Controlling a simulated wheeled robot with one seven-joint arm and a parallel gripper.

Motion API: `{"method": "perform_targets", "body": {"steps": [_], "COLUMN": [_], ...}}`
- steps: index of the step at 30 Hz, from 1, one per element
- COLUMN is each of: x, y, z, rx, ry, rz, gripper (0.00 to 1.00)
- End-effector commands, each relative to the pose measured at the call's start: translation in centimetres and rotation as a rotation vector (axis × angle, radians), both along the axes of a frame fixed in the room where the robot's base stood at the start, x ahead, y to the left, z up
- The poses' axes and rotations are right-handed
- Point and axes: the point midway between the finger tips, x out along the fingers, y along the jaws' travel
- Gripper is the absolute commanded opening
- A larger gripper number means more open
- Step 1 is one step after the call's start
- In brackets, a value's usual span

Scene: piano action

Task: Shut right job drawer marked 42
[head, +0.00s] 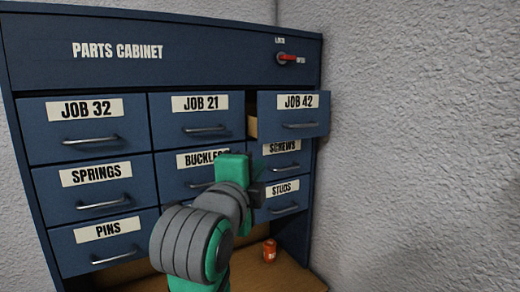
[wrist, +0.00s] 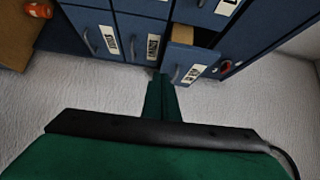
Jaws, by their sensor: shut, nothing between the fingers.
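The JOB 42 drawer (head: 293,114) is at the top right of the blue parts cabinet. It stands pulled out, its front ahead of its neighbours and its tan inner side showing at the left. In the wrist view the open drawer (wrist: 190,58) shows its tan inside, handle and label. My gripper (head: 258,186) is below and left of this drawer in the head view, in front of the BUCKLES and SCREWS drawers. Its green fingers (wrist: 161,80) are together and empty, with their tips close beside the drawer's handle in the wrist view. I cannot tell whether they touch it.
The other drawers, such as JOB 21 (head: 205,118) and STUDS (head: 284,200), look shut. A red lever (head: 290,59) sits at the cabinet's top right. An orange can (head: 269,250) stands on the wooden surface (head: 300,278) below. A grey wall (head: 420,150) is close on the right.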

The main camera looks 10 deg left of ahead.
Motion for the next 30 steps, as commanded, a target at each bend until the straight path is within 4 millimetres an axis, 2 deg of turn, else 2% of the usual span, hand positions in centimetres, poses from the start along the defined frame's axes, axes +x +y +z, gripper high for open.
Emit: {"method": "perform_targets", "body": {"steps": [4,8,23,30], "x": [-0.4,0.5,9.3,11.8], "y": [0.0,-0.2,-1.7,0.3], "z": [1.2,1.2,1.1,1.2], "rx": [0.031,0.033,0.032,0.032], "ry": [-0.005,-0.002,-0.001,-0.005], "rz": [-0.001,-0.003,-0.002,0.001], "gripper": [0.00,0.00,0.00,0.00]}}
